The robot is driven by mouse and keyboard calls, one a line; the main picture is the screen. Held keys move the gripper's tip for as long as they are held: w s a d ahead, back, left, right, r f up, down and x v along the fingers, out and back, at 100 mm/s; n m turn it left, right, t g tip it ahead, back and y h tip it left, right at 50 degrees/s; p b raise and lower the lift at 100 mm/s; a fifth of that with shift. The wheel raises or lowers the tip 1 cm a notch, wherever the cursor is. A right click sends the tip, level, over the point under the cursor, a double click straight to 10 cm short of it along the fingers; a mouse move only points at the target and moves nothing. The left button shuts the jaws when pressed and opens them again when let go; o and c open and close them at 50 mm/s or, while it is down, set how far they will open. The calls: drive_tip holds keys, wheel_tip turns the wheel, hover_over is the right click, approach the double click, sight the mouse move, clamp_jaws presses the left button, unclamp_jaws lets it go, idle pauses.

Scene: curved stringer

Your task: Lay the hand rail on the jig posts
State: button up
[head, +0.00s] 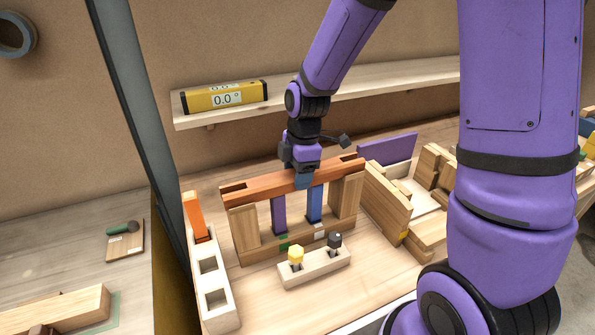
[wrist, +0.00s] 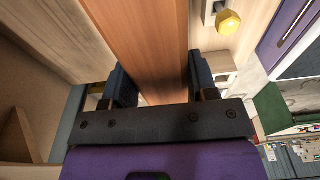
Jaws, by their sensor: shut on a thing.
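The hand rail (head: 265,184) is a long reddish-brown wooden bar lying level across the tops of the jig posts. The jig has a pale wooden post at the left (head: 245,228) and another at the right (head: 347,198). A purple upright (head: 279,214) and a blue upright (head: 314,204) stand between them under the rail. My gripper (head: 302,180) is shut on the rail near its middle, from above. In the wrist view the rail (wrist: 160,40) runs between both dark fingers. Whether the rail's underside touches every post cannot be told.
A small block (head: 315,270) with yellow and dark knobs stands in front of the jig. A pale slotted rack (head: 216,293) with an orange piece is at left. Wooden boards (head: 387,203) stand close at right. A shelf with a yellow level (head: 225,97) is behind.

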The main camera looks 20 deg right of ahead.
drive_tip(key=shift+f, duration=0.2)
drive_tip(key=o, duration=1.2)
drive_tip(key=r, duration=0.3)
drive_tip(key=d+r, duration=0.1)
drive_tip(key=r, duration=0.6)
drive_tip(key=shift+d+r, duration=0.15)
drive_tip(key=shift+r, duration=0.25)
